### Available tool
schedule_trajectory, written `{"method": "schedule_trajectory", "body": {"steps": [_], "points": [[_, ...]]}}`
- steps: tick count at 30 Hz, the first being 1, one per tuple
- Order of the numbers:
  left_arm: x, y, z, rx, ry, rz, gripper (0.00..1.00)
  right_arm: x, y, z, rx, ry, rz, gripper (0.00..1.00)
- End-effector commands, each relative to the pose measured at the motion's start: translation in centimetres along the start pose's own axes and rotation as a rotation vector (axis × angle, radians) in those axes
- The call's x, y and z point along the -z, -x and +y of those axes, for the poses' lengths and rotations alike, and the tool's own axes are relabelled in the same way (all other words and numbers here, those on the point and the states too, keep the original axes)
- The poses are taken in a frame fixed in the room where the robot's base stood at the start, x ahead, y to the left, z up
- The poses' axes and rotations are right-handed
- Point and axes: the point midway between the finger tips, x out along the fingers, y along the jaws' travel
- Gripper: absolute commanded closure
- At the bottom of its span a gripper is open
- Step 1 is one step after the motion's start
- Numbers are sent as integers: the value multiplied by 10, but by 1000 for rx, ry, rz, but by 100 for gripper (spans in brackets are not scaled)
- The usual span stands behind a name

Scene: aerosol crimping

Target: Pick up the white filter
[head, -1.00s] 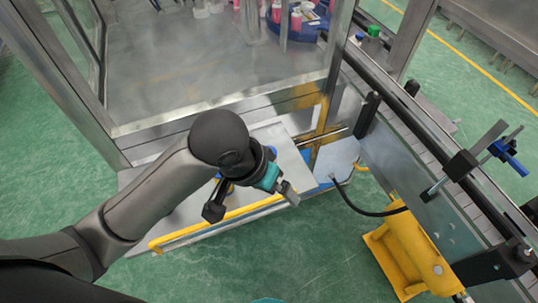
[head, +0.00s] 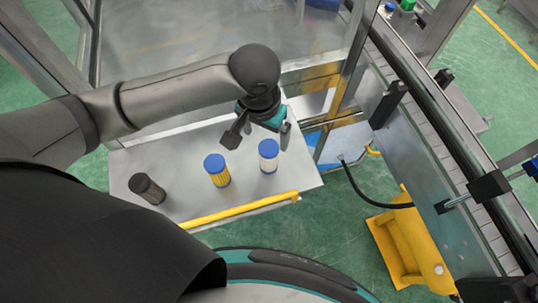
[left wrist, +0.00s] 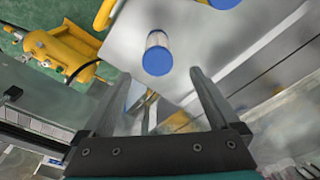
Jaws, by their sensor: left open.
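The white filter (head: 268,157) stands upright on the steel shelf, a pale cylinder with a blue cap. It also shows in the left wrist view (left wrist: 157,52), ahead of the fingers near the top centre. My left gripper (head: 259,140) is open and empty, just behind and above the white filter in the head view. In the left wrist view its two fingers (left wrist: 157,95) are spread wide, with the filter beyond their tips and not between them. My right gripper is not in view.
A yellow filter (head: 218,171) with a blue cap stands left of the white one, and a dark filter (head: 147,188) farther left. The steel shelf (head: 250,206) has a yellow rail (head: 240,208) along its front. A conveyor (head: 440,140) and a yellow machine part (head: 410,240) lie right.

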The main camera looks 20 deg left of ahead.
Motion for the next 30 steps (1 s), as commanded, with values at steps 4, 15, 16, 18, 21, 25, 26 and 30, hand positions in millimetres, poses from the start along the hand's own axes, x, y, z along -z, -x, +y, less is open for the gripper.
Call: {"method": "schedule_trajectory", "body": {"steps": [4,15,16,18,21,25,26,30], "points": [[0,-17,1,-1,-1,0,5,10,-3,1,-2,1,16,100],[-2,-58,4,0,0,-1,5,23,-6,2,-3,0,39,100],[-2,-62,4,-1,-1,-1,5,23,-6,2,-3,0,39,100],[-2,-68,4,0,-2,0,5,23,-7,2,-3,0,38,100],[-1,-72,4,-1,-3,2,5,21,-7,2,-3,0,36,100],[-1,-72,4,-1,-3,2,5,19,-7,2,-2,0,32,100],[-1,-72,4,-1,-3,2,5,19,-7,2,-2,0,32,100],[-1,-72,4,-1,-3,2,17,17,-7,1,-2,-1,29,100]]}}
